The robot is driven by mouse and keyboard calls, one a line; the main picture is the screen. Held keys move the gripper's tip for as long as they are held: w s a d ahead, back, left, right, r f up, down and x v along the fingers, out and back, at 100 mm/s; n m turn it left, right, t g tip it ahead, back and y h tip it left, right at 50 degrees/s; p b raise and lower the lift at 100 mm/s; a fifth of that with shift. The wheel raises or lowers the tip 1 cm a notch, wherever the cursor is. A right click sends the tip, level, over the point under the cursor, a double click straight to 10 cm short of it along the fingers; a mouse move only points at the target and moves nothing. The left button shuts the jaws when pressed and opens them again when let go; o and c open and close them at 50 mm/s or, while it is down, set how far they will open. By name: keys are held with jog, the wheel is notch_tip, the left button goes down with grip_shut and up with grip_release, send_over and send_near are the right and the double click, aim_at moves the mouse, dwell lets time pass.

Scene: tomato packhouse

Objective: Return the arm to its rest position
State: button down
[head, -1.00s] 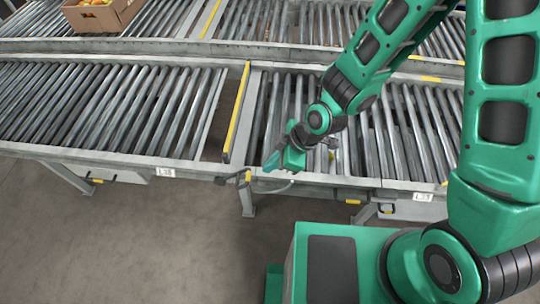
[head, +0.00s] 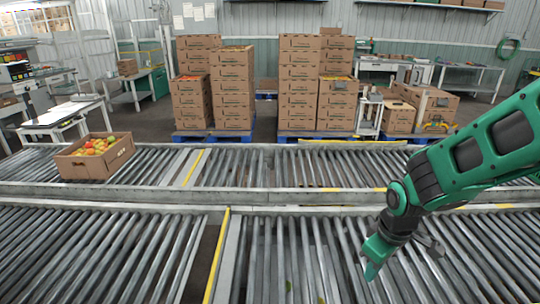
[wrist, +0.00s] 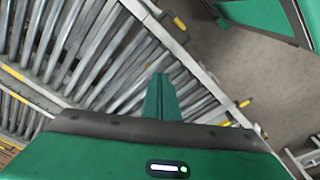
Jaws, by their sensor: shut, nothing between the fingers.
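My green arm comes in from the right side of the head view. My gripper (head: 372,268) hangs over the near roller conveyor (head: 120,248), right of the yellow strip, with its fingers pointing down. The fingers are together and nothing is between them. In the wrist view the shut green fingers of my gripper (wrist: 160,98) show in front of the rollers and the conveyor's metal side rail. The gap between fingertips and rollers cannot be judged exactly.
A cardboard box of tomatoes (head: 93,158) sits on the far conveyor (head: 250,168) at left. Stacked cartons (head: 232,90) stand on blue pallets behind. The near rollers beside the gripper are bare. Open floor (wrist: 245,65) shows past the rail in the wrist view.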

jog(key=s+d+r+m, duration=0.6)
jog(key=s+d, duration=0.1)
jog(key=s, duration=0.1)
jog(key=s+d+r+m+g, duration=0.1)
jog(key=s+d+r+m, duration=0.5)
jog(key=s+d+m, duration=0.1)
jog(key=shift+s+d, duration=0.75)
jog(key=shift+s, duration=0.35)
